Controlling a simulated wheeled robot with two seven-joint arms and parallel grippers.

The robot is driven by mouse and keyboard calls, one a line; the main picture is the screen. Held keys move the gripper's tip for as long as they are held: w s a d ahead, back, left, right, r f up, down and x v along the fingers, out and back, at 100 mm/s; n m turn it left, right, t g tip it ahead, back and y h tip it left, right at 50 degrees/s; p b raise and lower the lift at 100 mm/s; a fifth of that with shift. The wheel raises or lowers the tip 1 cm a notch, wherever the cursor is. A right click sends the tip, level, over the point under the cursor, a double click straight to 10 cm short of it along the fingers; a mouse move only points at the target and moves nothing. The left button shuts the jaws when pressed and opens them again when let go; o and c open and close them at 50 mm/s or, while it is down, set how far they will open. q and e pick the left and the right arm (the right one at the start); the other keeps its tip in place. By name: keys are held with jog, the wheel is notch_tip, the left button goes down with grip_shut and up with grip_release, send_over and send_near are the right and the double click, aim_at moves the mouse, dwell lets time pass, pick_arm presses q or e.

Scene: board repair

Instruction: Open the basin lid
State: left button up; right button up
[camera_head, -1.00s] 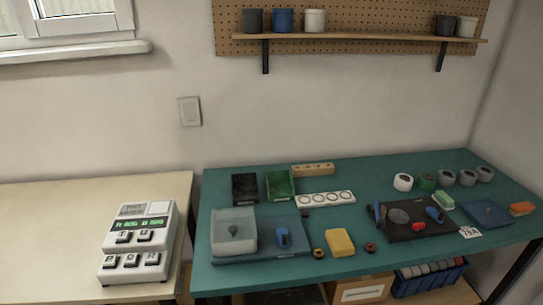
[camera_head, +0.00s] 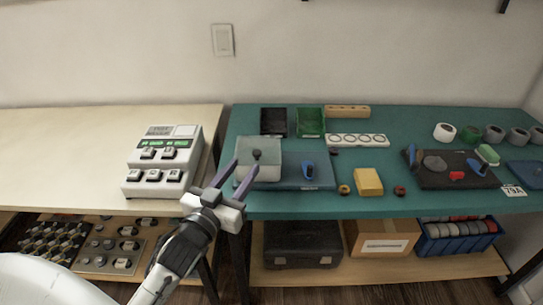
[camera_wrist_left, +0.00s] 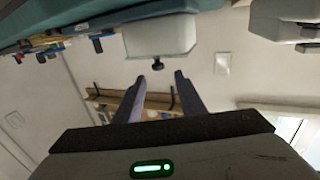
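The basin (camera_head: 246,170) is a pale translucent box on the left part of a blue base (camera_head: 322,176) on the teal table. Its lid (camera_head: 270,160) is on it, with a dark knob (camera_head: 257,154) in the middle of the top. My left gripper (camera_head: 244,170) is open and empty, its two fingers pointing toward the basin from the near left, partly in front of it. In the left wrist view the fingers (camera_wrist_left: 160,76) are apart, with the lid knob (camera_wrist_left: 157,64) just beyond and between the tips. My right gripper is out of view.
A white push-button device (camera_head: 163,160) stands on the cream table to the left. A blue tool (camera_head: 308,169) lies right of the basin, with a yellow block (camera_head: 368,182) farther right. Black and green bins (camera_head: 310,122) stand behind the basin.

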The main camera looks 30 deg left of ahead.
aim_at(255, 155)
pick_arm(q)
jog(key=w, duration=0.5)
jog(key=w+a, duration=0.1)
jog(key=w, duration=0.2)
jog(key=shift+w, duration=0.2)
grip_shut()
